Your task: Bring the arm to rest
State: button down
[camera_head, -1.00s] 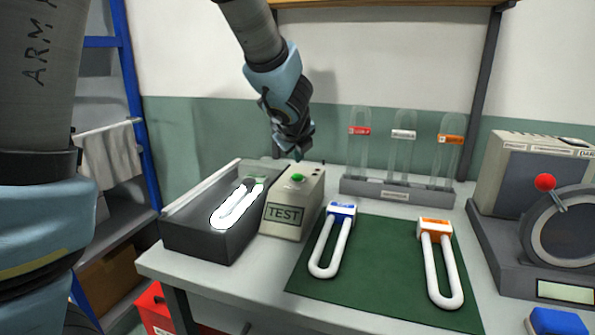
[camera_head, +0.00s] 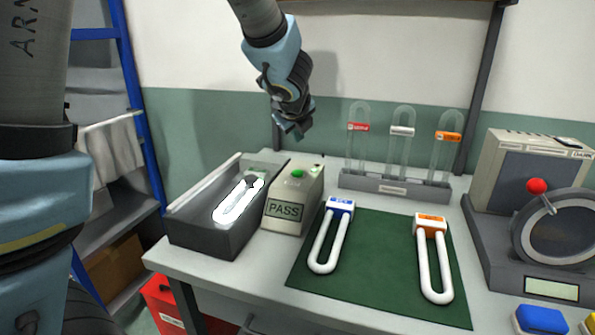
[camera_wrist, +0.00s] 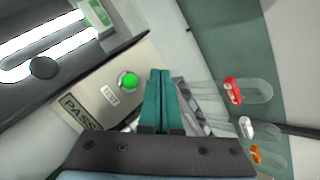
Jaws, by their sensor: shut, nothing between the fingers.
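My gripper (camera_head: 297,130) is shut and empty, in the air above and behind the tester box. In the wrist view its two teal fingers (camera_wrist: 161,98) lie together beside the box. The tester box (camera_head: 286,225) has a green button (camera_head: 297,174) on top, and its display reads PASS (camera_head: 285,210). The button also shows in the wrist view (camera_wrist: 129,81), apart from the fingers. A brightly glowing U-shaped tube (camera_head: 229,213) lies in the dark open tray (camera_head: 206,241) to the left of the box.
A green mat (camera_head: 375,285) holds a blue-capped U tube (camera_head: 322,250) and an orange-capped one (camera_head: 423,262). Behind stands a rack (camera_head: 360,185) with three clear tubes. A machine with a red knob (camera_head: 537,186) is at right. Air around my gripper looks clear.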

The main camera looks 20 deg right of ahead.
jog(key=a+f+n+y, duration=0.1)
jog(key=a+n, duration=0.3)
jog(key=a, duration=0.3)
jog(key=w+a+f+n+g+y, duration=0.1)
jog(key=a+f+n, duration=0.1)
jog(key=a+n, duration=0.3)
jog(key=w+a+f+n+y, duration=0.1)
jog(key=a+n+y, duration=0.1)
jog(key=a+n, duration=0.3)
jog(key=shift+w+a+f, duration=0.1)
jog(key=shift+a+f, duration=0.1)
jog(key=shift+a, duration=1.65)
jog(key=s+a+f+n+g, duration=0.2)
jog(key=s+a+n, duration=0.4)
jog(key=n, duration=0.3)
jog(key=s+a+f+n+g, duration=0.3)
jog(key=s+a+n, duration=0.3)
jog(key=a+n, duration=0.3)
jog(key=shift+a+f+y, duration=0.3)
jog(key=shift+f, duration=0.05)
